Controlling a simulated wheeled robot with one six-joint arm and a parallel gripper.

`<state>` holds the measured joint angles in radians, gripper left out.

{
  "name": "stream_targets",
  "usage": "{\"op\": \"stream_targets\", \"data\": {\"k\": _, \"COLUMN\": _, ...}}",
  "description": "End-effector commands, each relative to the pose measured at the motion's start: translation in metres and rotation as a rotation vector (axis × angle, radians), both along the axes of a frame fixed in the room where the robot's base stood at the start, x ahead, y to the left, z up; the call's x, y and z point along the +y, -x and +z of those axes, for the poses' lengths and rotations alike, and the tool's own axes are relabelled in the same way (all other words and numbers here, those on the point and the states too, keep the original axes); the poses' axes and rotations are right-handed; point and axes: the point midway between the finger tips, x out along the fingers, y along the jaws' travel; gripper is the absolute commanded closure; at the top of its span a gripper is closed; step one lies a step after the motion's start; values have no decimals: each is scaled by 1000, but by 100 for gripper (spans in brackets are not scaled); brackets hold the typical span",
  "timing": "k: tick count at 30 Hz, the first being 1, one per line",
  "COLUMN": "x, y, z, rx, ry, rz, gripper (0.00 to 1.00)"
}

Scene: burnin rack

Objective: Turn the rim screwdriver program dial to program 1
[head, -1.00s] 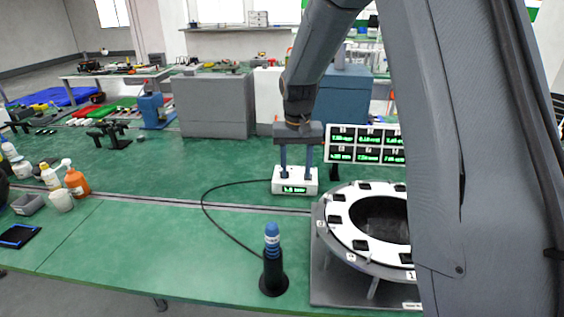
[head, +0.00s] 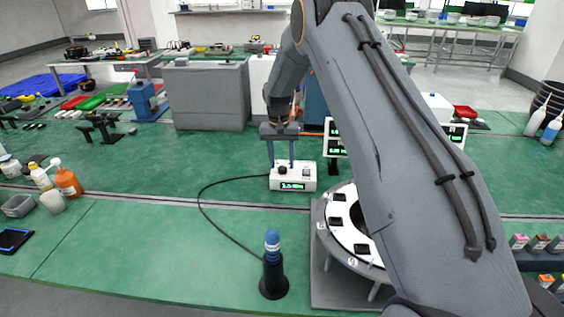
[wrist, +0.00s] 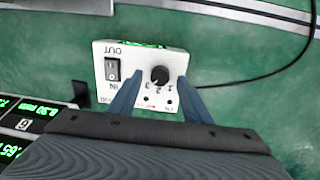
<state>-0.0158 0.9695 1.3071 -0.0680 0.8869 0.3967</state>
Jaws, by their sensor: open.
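The screwdriver controller is a small white box (head: 307,180) with a green display, on the green table in the head view. In the wrist view its top (wrist: 99,66) carries a black rocker switch (wrist: 112,70) and a round black program dial (wrist: 160,75). Numbers 3, 2 and 1 are printed beside the dial; I cannot tell which one it points at. My gripper (wrist: 159,77) is open, its two blue fingers on either side of the dial, with gaps visible. In the head view my gripper (head: 281,162) is just above the box, pointing down.
A blue-topped screwdriver (head: 272,242) stands in a black holder at the front, a black cable running towards the box. A round white rim fixture (head: 343,222) is at right, partly hidden by my arm. Display panels (head: 335,140) stand behind.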

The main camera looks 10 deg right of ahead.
Motion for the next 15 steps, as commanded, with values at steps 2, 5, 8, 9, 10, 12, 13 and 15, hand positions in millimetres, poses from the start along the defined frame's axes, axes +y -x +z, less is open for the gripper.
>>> {"op": "stream_targets", "data": {"k": 2, "x": 0, "y": 0, "z": -7, "rx": 0, "ry": 0, "rz": 0, "gripper": 56}}
{"op": "stream_targets", "data": {"k": 5, "x": 1, "y": 0, "z": -13, "rx": -1, "ry": 0, "rz": 2, "gripper": 56}}
{"op": "stream_targets", "data": {"k": 8, "x": 1, "y": 0, "z": -16, "rx": -1, "ry": 0, "rz": 2, "gripper": 56}}
{"op": "stream_targets", "data": {"k": 9, "x": 1, "y": 0, "z": -16, "rx": -1, "ry": 0, "rz": 2, "gripper": 56}}
{"op": "stream_targets", "data": {"k": 10, "x": 1, "y": 0, "z": -16, "rx": -1, "ry": 0, "rz": 2, "gripper": 56}}
{"op": "stream_targets", "data": {"k": 12, "x": 1, "y": 0, "z": -16, "rx": -1, "ry": 0, "rz": 2, "gripper": 56}}
{"op": "stream_targets", "data": {"k": 13, "x": 1, "y": 0, "z": -16, "rx": -1, "ry": 0, "rz": 2, "gripper": 56}}
{"op": "stream_targets", "data": {"k": 15, "x": 1, "y": 0, "z": -16, "rx": -1, "ry": 0, "rz": 2, "gripper": 61}}
